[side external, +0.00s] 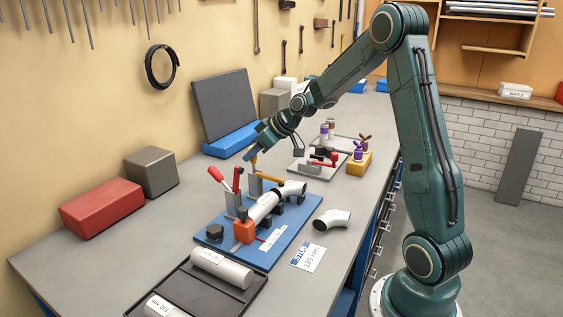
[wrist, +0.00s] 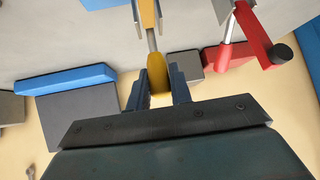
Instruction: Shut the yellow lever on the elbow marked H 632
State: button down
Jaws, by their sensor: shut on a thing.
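My gripper (side external: 251,155) is at the blue fixture board (side external: 215,236), above its back end. In the wrist view my gripper (wrist: 161,92) has its two fingers shut on the yellow lever's grip (wrist: 157,76); its metal rod and yellow arm run up out of the picture. In the side view the yellow lever (side external: 254,164) stands roughly upright under my fingers. A white elbow (side external: 292,188) sits on the board beside the lever, joined to a white pipe (side external: 263,207). I cannot read H 632 on any elbow.
A loose white elbow (side external: 332,219) and a printed card (side external: 308,258) lie at the right. A dark tray (side external: 190,282) with white pipes is in front. A red lever (wrist: 226,55) is right of my fingers in the wrist view.

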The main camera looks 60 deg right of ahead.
jog(key=shift+s, duration=0.1)
jog(key=c, duration=1.3)
grip_release()
jog(key=shift+s+r, duration=0.1)
jog(key=v, duration=1.3)
jog(key=shift+s+d+r, duration=0.1)
jog(key=shift+s+r, duration=0.1)
jog(key=shift+s, duration=0.05)
